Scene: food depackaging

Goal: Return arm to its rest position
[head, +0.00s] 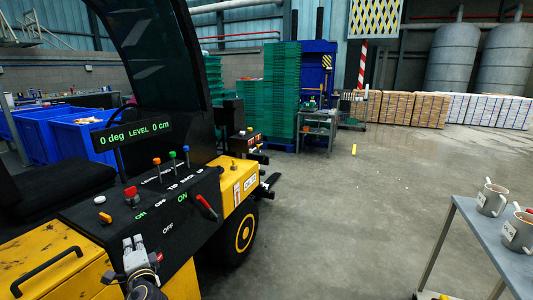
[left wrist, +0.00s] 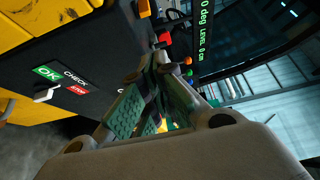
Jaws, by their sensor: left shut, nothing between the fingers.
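My left gripper (head: 140,255) is at the bottom of the head view, low beside the black control panel (head: 95,222) of a yellow machine. Its fingers are shut with nothing between them. In the left wrist view the green-padded fingers (left wrist: 150,95) point at the panel's levers and knobs; I cannot tell whether they touch the panel. A white switch (left wrist: 45,93) beside an OK, CHECK, STOP label (left wrist: 65,78) shows there too. My right gripper is not in view.
A red-handled lever (head: 206,207) and several knobs stand on the panel, below a display (head: 135,135) reading 0 deg, 0 cm. A grey table (head: 480,225) with mugs stands at the right. Blue bins (head: 80,138) are at the left. Open floor (head: 350,210) lies between machine and table.

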